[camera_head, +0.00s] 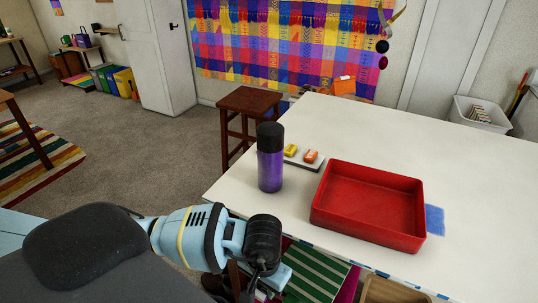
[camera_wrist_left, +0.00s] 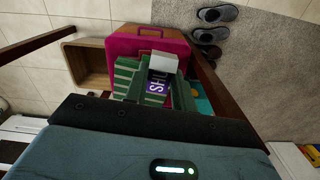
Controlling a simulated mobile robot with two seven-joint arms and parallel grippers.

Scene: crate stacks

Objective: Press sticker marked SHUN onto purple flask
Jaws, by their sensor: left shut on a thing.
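The purple flask (camera_head: 270,168) stands upright on the white table near its left corner, with a black cap. My left gripper (camera_head: 275,280) is low beyond the table's front edge, below and apart from the flask. In the left wrist view my left gripper (camera_wrist_left: 158,78) is shut on a small piece with a purple face, the SHUN sticker (camera_wrist_left: 155,87). My right gripper is not in view.
An empty red tray (camera_head: 368,232) sits right of the flask on the white table (camera_head: 470,170). A small grey tray (camera_head: 305,163) with a yellow and an orange piece lies behind the flask. A blue patch (camera_head: 434,220) is by the red tray. A wooden stool (camera_head: 248,100) stands behind.

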